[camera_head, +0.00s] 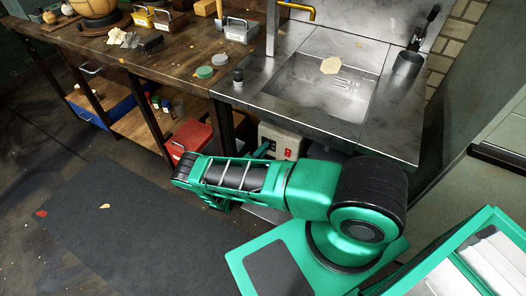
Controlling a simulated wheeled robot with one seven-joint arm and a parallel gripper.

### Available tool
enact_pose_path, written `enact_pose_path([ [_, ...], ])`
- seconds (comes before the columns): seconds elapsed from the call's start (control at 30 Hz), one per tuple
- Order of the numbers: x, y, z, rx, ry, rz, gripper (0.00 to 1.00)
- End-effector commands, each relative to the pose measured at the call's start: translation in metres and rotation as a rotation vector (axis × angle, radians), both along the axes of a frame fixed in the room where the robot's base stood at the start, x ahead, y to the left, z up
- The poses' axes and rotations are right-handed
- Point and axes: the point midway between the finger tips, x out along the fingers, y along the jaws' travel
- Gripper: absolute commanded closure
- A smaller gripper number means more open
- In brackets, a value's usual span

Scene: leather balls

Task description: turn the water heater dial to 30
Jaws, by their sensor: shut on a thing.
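The water heater (285,140) is a small cream box with a red switch on its front, standing under the sink counter. My green arm crosses in front of its lower part. My gripper (263,149) shows only as a small green piece at the heater's left front, mostly hidden behind my arm. It is shut on the dial at the heater's front. The dial itself and its markings are hidden, so its setting cannot be read.
The metal sink (322,88) with a brass tap (297,10) is above the heater. A wooden workbench (165,75) with tool caddies stands at left. A red box (190,139) sits beneath it.

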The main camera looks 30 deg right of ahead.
Motion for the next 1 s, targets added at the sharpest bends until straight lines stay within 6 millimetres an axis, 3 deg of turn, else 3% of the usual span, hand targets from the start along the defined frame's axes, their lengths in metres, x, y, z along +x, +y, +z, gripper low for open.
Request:
enact_pose_path([
  [0.5,-0.0049,-0.0028,-0.004,0.187,-0.266,-0.008,0.96],
  [1.0,-0.0059,-0.0036,-0.0044,0.218,-0.314,-0.009,0.96],
])
